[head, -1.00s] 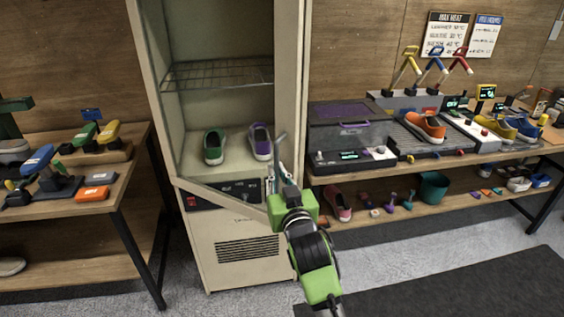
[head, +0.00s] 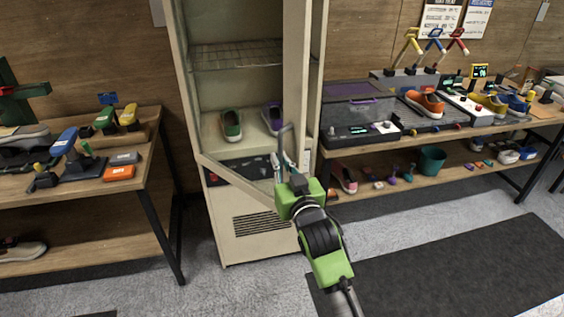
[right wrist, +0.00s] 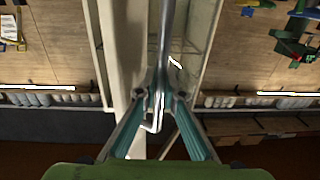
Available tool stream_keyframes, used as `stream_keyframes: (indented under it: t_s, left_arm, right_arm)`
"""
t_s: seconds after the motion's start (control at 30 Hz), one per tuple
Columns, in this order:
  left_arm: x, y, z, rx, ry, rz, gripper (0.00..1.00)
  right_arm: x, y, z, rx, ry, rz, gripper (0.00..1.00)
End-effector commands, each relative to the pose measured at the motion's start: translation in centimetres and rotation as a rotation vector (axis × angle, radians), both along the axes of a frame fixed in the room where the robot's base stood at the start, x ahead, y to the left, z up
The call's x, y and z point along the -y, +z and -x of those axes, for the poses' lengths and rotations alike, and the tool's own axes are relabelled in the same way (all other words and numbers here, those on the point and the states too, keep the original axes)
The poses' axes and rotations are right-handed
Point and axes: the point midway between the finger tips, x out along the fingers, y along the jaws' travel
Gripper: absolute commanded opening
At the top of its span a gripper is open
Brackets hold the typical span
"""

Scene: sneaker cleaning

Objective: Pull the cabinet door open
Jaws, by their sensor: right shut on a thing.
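The tall cream cabinet (head: 222,225) stands in the middle of the head view. Its glazed door, with a cream frame (head: 297,62), hinges at the left and stands ajar, its right edge swung out towards me. The grey bar handle (head: 284,138) is on that edge. My right gripper (head: 280,164), on a green and black arm, is shut on the handle. In the right wrist view the teal-padded fingers (right wrist: 160,98) meet around the metal bar (right wrist: 166,38). My left gripper is not in view.
Inside the cabinet are a green shoe (head: 231,125), a purple shoe (head: 272,117) and a wire rack (head: 235,53). A wooden bench (head: 150,165) stands left, and a loaded workbench (head: 440,134) right. A dark mat (head: 460,270) lies on the open floor at the right.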

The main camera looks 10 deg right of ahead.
Motion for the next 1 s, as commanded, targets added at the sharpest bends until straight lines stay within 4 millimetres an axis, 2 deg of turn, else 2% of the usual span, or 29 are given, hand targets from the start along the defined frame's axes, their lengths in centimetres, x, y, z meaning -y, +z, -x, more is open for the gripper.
stream_keyframes:
  t_s: [0.17, 0.2, 0.27, 0.67, 0.87, 1.0]
  left_arm:
    - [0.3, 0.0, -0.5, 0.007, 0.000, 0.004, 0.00]
    - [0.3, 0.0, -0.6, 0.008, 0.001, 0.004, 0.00]
    - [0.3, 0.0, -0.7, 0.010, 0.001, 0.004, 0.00]
    - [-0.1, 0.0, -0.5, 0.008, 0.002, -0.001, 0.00]
    - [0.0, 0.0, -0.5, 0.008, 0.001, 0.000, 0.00]
    - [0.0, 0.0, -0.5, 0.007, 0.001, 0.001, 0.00]
  right_arm:
    - [0.0, 0.2, 0.0, 0.006, 0.001, 0.000, 0.00]
    - [0.0, 0.2, 0.0, 0.006, 0.001, -0.001, 0.11]
    - [0.0, 0.2, 0.0, 0.005, 0.001, -0.001, 0.25]
    - [0.0, 0.1, 0.3, 0.002, 0.000, 0.000, 0.25]
    - [0.3, 0.0, 2.9, 0.001, 0.000, -0.001, 0.25]
    - [0.7, -0.1, 6.0, 0.000, 0.001, -0.001, 0.25]
